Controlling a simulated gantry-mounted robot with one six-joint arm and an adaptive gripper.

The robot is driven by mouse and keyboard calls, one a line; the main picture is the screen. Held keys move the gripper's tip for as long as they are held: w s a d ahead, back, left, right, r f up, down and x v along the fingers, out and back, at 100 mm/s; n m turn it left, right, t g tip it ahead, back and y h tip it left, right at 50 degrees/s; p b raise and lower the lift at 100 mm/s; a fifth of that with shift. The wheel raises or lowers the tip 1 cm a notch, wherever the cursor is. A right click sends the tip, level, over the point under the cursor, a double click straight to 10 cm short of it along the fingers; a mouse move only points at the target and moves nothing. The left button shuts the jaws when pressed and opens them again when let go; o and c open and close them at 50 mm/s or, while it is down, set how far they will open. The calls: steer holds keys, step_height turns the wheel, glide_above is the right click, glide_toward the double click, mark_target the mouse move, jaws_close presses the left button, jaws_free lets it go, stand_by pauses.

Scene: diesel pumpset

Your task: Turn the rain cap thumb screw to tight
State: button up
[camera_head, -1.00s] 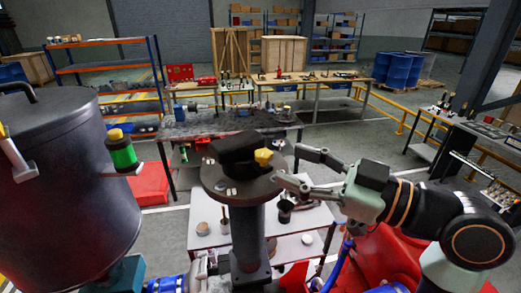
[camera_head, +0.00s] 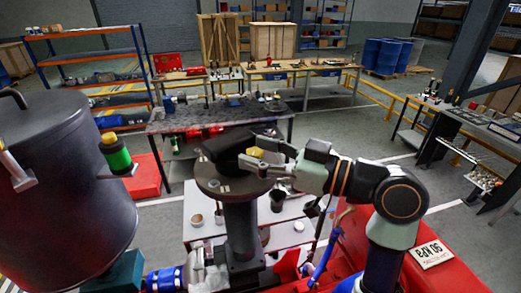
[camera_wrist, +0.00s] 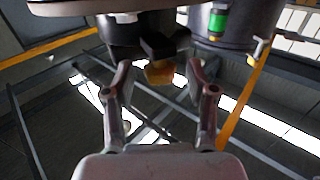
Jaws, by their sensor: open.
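The yellow thumb screw (camera_head: 255,152) sits on the side of the black rain cap (camera_head: 228,146), on top of a dark flanged pipe. My gripper (camera_head: 258,149) is at the screw, coming from the right. In the wrist view the thumb screw (camera_wrist: 159,72) shows between and slightly beyond the two open fingers of my gripper (camera_wrist: 162,78). There is a visible gap between the screw and each finger, so neither clearly touches it. The black cap (camera_wrist: 138,38) is behind the screw.
A large dark tank (camera_head: 62,185) stands left, with a green and yellow fitting (camera_head: 115,153) on its side. A white table (camera_head: 195,235) with small items lies below. Red machinery (camera_head: 400,255) is at lower right. Workbenches stand behind.

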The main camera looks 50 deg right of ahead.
steer(key=shift+c, duration=0.2)
jaws_close()
steer(key=shift+h, duration=0.3)
steer(key=m+h, duration=0.1)
steer(key=h, duration=0.1)
steer(key=m+h+p, duration=0.1)
steer(key=m+h, duration=0.2)
steer(key=h, duration=0.1)
steer(key=shift+a+r+t, duration=0.15)
steer(key=shift+a+t, duration=0.15)
steer(key=shift+a, duration=0.05)
steer(key=shift+a+m+g+h+p, duration=0.1)
steer(key=shift+m+g+h+p, duration=0.3)
steer(key=shift+m+h, duration=0.65)
steer(key=shift+m+g+h+p, duration=0.2)
steer(key=shift+m+h+p, duration=0.4)
steer(key=shift+h, duration=0.75)
